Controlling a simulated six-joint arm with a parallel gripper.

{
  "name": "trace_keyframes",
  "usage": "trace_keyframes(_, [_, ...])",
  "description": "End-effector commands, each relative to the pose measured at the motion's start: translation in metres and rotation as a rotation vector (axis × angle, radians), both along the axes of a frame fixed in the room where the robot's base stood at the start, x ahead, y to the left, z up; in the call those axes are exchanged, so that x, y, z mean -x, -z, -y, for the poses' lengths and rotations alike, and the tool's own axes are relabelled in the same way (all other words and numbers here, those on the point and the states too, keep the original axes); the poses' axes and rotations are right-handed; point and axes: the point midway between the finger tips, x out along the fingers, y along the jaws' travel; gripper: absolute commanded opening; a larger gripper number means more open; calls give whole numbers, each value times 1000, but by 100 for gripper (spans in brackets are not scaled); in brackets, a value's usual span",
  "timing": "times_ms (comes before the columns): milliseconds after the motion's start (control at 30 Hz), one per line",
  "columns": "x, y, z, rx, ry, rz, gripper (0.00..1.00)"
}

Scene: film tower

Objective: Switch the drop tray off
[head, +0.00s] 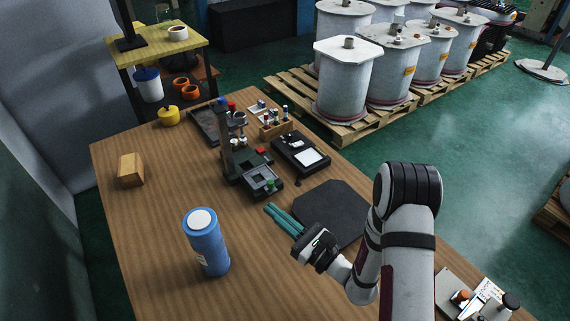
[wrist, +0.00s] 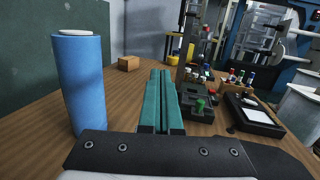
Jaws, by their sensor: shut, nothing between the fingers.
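A dark tower device (head: 232,150) stands on the wooden table, with an upright column and a dark base. At its front is a low dark tray unit (head: 262,180) with a recessed grey top, which I take for the drop tray. A green knob or button (head: 270,184) sits on this unit; it also shows in the wrist view (wrist: 200,104). A red part (head: 260,150) shows behind it; its setting is too small to tell. My gripper (head: 268,208) has teal fingers, shut and empty, just in front of the unit and apart from it. The fingers also show in the wrist view (wrist: 160,74).
A blue cylinder (head: 206,245) stands front left, and a wooden block (head: 130,170) lies at the left edge. A dark box with a white panel (head: 302,155) and a vial rack (head: 275,130) lie right of the tower. A black mat (head: 335,205) lies beside my gripper.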

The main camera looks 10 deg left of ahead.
Motion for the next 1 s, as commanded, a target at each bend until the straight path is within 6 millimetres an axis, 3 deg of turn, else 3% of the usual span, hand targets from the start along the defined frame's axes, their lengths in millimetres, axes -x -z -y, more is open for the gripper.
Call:
trace_keyframes(33, [-9, 28, 12, 8, 92, -38, 0])
trace_keyframes(100, [-19, 59, 29, 28, 211, -71, 0])
trace_keyframes(200, [-24, 87, 47, 57, 318, -97, 0])
trace_keyframes(267, [-25, 95, 52, 67, 351, -103, 0])
trace_keyframes(667, [-28, 99, 53, 74, 365, -105, 0])
trace_keyframes(1000, [-81, 99, 13, 73, 362, -101, 0])
